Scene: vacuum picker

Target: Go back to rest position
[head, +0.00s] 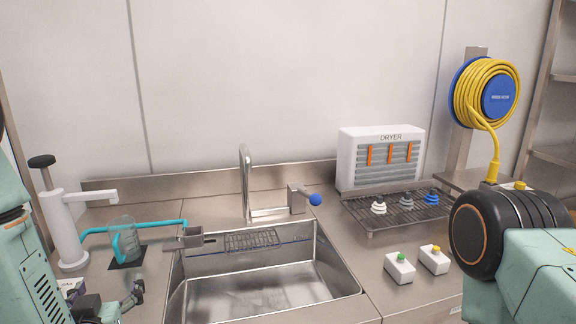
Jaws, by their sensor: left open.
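My left gripper (128,299) is low at the left edge of the head view, in front of the counter left of the sink. It is open, and I see nothing between its fingers. Its wrist and part of my left arm show beside it. On the right, a large black joint and pale green links of my right arm cover part of the counter. My right gripper is out of the picture.
A steel sink (262,292) with a faucet (246,180) fills the middle. A white hand pump (66,230) and a clear flask (124,238) stand left. A dryer (380,158), a rack (388,217) with suction cups, two button boxes (399,268) and a yellow hose reel (487,95) are right.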

